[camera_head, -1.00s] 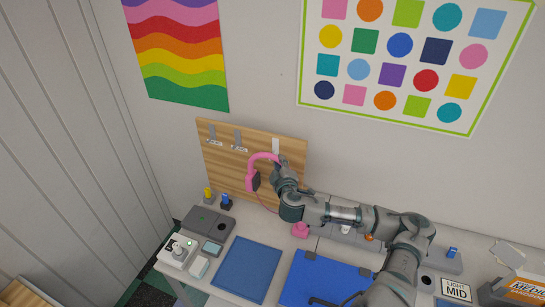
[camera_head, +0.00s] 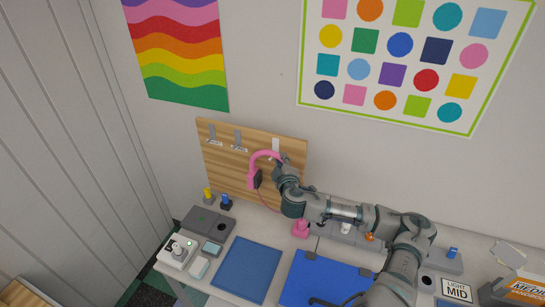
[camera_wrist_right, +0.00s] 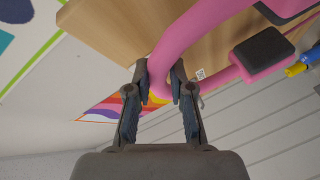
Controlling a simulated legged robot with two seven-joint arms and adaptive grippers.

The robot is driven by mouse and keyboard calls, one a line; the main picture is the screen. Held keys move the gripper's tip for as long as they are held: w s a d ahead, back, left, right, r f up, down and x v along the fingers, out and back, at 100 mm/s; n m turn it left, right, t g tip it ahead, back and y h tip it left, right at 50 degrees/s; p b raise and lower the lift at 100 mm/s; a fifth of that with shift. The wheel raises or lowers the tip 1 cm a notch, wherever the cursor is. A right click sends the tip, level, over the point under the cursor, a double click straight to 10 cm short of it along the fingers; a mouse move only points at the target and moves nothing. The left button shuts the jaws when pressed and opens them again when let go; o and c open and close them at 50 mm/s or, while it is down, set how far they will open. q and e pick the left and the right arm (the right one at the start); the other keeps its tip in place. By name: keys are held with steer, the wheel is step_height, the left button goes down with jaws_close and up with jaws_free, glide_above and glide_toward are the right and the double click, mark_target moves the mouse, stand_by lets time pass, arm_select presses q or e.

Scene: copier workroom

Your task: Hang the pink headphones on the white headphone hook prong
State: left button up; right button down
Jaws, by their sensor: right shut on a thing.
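The pink headphones (camera_head: 262,155) hang in front of the wooden hook board, headband up, with a dark-padded ear cup below. My right gripper (camera_head: 281,165) is shut on the headband at its right side. In the right wrist view my right gripper (camera_wrist_right: 160,88) has its fingers on either side of the pink band (camera_wrist_right: 190,35), and a dark ear pad (camera_wrist_right: 262,52) shows beyond. The white hook prong (camera_head: 276,144) is on the board just above and behind the gripper, and its lower part is hidden. I cannot tell whether the band touches it. My left gripper is not in view.
Two grey hooks (camera_head: 212,134) (camera_head: 238,141) sit left of the white one on the wooden board (camera_head: 225,170). Below are a grey tray (camera_head: 208,222), a blue mat (camera_head: 246,268), a blue folder (camera_head: 325,275) and a pink object (camera_head: 301,228). Boxes stand at the far right.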

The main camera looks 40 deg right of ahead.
steer(key=shift+w+d+f+b, duration=0.3)
steer(key=shift+d+f+b, duration=0.15)
steer(key=shift+d+f, duration=0.15)
stand_by(1.3)
steer(key=c, duration=0.9)
jaws_free()
steer(key=shift+c, duration=0.2)
steer(key=shift+s, duration=0.1)
steer(key=v, duration=1.1)
steer(key=shift+s+a, duration=0.2)
steer(key=shift+s, duration=0.1)
